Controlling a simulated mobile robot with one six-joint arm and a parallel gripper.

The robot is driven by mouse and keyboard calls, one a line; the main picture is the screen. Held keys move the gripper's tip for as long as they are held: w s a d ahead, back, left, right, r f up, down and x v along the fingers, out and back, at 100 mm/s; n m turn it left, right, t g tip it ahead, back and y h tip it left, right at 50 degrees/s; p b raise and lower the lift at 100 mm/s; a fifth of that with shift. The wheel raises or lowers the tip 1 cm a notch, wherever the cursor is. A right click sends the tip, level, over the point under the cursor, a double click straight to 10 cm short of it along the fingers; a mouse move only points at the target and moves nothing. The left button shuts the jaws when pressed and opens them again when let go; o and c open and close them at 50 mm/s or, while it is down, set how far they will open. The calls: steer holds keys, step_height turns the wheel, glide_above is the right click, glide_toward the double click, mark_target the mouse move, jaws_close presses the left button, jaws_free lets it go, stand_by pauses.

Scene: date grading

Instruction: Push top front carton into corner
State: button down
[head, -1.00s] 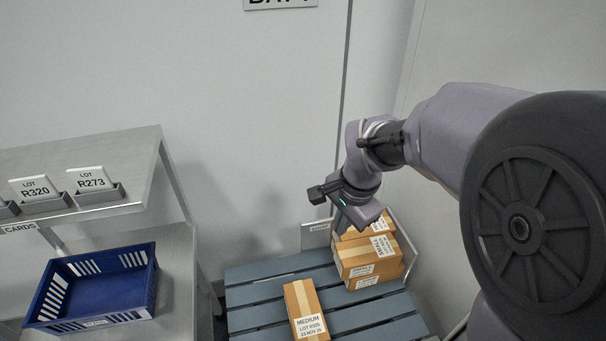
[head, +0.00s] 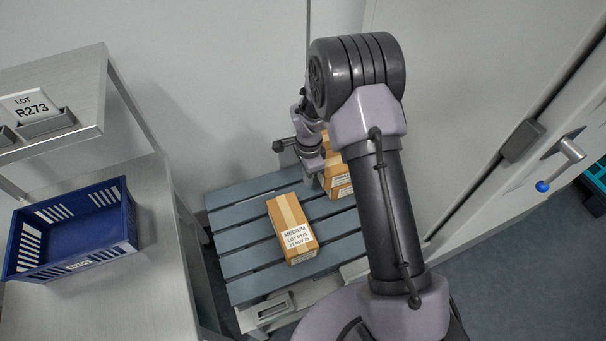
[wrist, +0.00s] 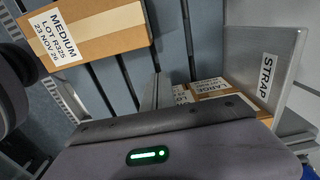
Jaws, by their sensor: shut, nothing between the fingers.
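The stacked brown cartons (head: 340,179) stand at the back right of the slatted pallet, partly hidden behind my arm. I cannot make out which is the top front one or its gap to the corner. In the wrist view, white-labelled cartons (wrist: 213,88), one marked LARGE, show beside a metal plate marked STRAP (wrist: 285,70). My gripper (head: 313,179) is shut and empty, pointing down at the left side of the stack. I cannot tell whether it touches a carton. My gripper's body hides the lower wrist view.
A carton marked MEDIUM (head: 291,228) lies alone on the blue-grey pallet (head: 238,263); it also shows in the wrist view (wrist: 95,32). A blue crate (head: 70,230) sits on the metal bench at left. A wall stands behind the pallet. Bare slats lie left of the MEDIUM carton.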

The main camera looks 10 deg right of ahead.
steer(key=shift+w+d+r, duration=0.1)
steer(key=shift+w+d, duration=0.05)
steer(key=shift+d, duration=1)
steer(key=shift+w+d, duration=0.2)
steer(key=shift+d, duration=0.6)
steer(key=shift+w+d, duration=0.15)
steer(key=shift+d, duration=0.65)
